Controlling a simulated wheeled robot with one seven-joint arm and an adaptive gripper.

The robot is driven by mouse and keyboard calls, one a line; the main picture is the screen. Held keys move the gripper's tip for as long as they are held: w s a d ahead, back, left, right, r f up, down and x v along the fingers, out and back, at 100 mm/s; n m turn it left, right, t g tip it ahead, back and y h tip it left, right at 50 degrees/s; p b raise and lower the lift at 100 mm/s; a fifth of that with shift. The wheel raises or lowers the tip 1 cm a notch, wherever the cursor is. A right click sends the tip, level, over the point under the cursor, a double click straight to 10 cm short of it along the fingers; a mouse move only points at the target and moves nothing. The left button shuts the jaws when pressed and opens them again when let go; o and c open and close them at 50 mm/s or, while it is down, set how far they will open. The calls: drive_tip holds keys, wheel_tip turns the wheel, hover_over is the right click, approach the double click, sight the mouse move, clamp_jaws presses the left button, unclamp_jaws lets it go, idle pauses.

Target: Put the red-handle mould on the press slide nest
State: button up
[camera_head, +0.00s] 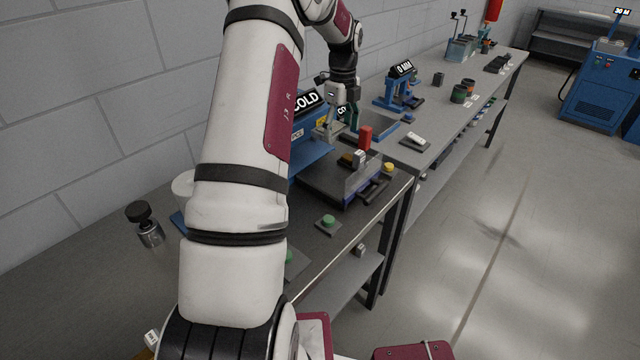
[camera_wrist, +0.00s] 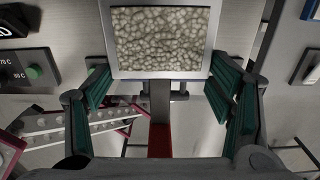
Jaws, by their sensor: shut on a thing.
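My gripper (camera_wrist: 160,90) has its green-padded fingers on both sides of a silver-framed mould filled with pale pellets (camera_wrist: 160,38). The red handle (camera_wrist: 160,140) runs from the frame towards the palm. In the head view my gripper (camera_head: 336,118) is beside the blue press with the COLD sign (camera_head: 310,100). A red upright piece (camera_head: 365,137), seemingly the handle, shows just right of the fingers. The dark press slide (camera_head: 325,178) lies below and in front; its nest is not clearly visible. Whether the mould touches anything below cannot be told.
Small silver and brown blocks (camera_head: 358,157) show at the slide's back edge. A yellow button (camera_head: 388,168) is right of the slide, a green button (camera_head: 328,221) in front. A blue unit with a 0 MM sign (camera_head: 398,90) stands farther along the bench. My arm hides part of the bench.

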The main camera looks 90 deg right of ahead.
sight(328, 176)
drive_tip(key=w+f+b, duration=0.2)
drive_tip(key=w+f, duration=0.1)
drive_tip(key=shift+f, duration=0.2)
drive_tip(key=shift+f+p, duration=0.6)
drive_tip(key=shift+f, duration=4.2)
drive_tip(key=shift+f, duration=0.2)
drive_tip(key=o, duration=1.4)
drive_tip(key=shift+c, duration=0.2)
wheel_tip(328, 176, up, 12)
drive_tip(key=shift+r+b, duration=0.2)
drive_tip(key=shift+b, duration=0.4)
